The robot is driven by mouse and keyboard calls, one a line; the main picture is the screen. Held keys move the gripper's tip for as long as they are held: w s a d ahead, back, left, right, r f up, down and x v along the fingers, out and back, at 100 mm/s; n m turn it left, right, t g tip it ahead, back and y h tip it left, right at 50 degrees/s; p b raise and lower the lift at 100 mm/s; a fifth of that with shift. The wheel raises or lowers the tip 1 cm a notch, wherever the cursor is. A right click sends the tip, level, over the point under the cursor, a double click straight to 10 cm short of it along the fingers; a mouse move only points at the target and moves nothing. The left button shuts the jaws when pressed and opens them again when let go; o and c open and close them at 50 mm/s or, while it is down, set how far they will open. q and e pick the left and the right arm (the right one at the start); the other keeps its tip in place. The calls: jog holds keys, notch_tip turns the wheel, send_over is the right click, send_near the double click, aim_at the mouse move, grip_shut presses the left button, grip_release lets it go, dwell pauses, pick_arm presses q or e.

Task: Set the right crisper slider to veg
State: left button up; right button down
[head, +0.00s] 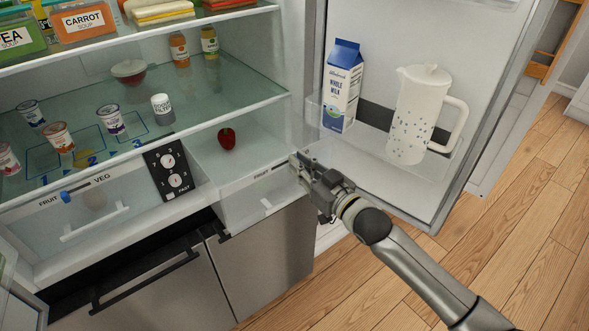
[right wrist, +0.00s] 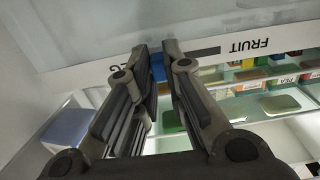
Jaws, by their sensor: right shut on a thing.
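The right crisper drawer (head: 240,212) is the clear-fronted drawer at the fridge's right, with a FRUIT label and a dark slider track on its top strip. My right gripper (head: 296,163) is at the right end of that strip in the head view and covers the label there. In the right wrist view, which is upside down to the strip, the gripper (right wrist: 157,55) is shut on the blue slider knob (right wrist: 158,68). The knob is beside the partly hidden VEG lettering, with dark track stretching toward FRUIT. My left gripper is not in view.
The left crisper drawer (head: 95,222) has its own blue knob (head: 66,196) near FRUIT. A dial panel (head: 172,172) stands between the drawers. The open fridge door, with a milk carton (head: 342,85) and white pitcher (head: 412,105), is close to my right arm.

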jog(key=c, duration=1.5)
grip_release()
jog(key=shift+w+d, duration=0.1)
jog(key=shift+d, duration=0.1)
jog(key=v, duration=1.2)
